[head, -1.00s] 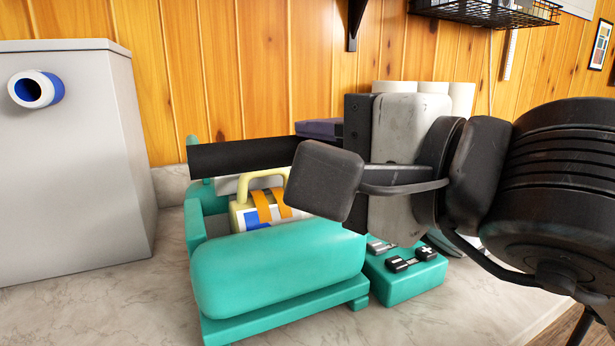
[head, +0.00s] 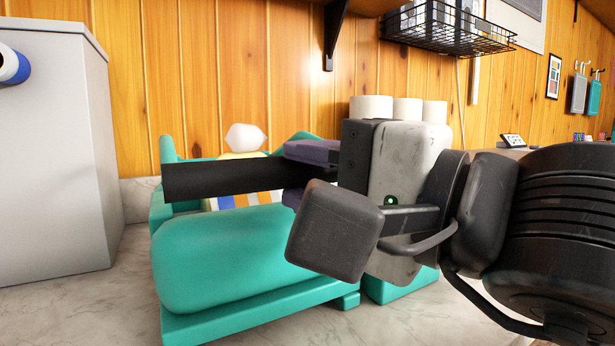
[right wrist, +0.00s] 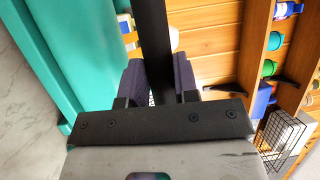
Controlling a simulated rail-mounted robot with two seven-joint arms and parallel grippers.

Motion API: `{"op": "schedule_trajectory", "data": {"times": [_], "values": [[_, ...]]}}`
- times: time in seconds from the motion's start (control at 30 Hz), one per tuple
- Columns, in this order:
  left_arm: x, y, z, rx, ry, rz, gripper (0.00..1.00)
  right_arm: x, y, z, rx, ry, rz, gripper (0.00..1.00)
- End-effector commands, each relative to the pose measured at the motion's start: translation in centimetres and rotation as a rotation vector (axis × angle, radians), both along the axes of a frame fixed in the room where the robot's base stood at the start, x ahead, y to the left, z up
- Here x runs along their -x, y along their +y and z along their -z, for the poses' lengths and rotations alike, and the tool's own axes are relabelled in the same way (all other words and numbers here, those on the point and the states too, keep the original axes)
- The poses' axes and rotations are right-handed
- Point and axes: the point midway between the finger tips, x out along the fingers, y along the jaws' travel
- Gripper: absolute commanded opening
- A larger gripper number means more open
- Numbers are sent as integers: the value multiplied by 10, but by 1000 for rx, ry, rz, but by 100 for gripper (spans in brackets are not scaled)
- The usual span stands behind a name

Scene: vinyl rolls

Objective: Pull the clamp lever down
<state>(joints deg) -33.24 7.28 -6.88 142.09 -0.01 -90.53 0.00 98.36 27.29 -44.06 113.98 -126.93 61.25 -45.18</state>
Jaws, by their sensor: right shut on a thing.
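The clamp lever, a long black bar (head: 225,181), lies roughly level across the teal machine (head: 230,255) in the head view. My right gripper (head: 302,174) is shut on the bar's right end, with purple finger pads above and below it. In the right wrist view, the bar (right wrist: 155,35) runs between the two purple pads of my right gripper (right wrist: 158,80). The bar partly hides a cream block with blue and orange markings behind it. A white rounded knob (head: 245,138) shows above the bar. My left gripper is not in view.
A grey cabinet (head: 50,160) stands left of the machine. White rolls (head: 405,109) stand behind my right gripper near the wood wall. A wire basket (head: 445,30) hangs on the wall above. Marble counter is bare between cabinet and machine.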

Motion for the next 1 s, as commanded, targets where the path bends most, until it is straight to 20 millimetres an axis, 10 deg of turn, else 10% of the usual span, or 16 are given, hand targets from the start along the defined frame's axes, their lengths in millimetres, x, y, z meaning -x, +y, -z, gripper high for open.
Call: {"op": "schedule_trajectory", "data": {"times": [0.27, 0.3, 0.53, 1.0], "values": [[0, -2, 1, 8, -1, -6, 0, -5, 1, 11, 14, 24, 5, 0], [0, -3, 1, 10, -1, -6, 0, -5, 1, 11, 14, 24, 6, 32], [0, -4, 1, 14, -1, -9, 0, -5, 1, 9, 12, 20, 6, 54], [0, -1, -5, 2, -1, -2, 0, 13, -17, 5, 6, 9, 4, 54]]}}
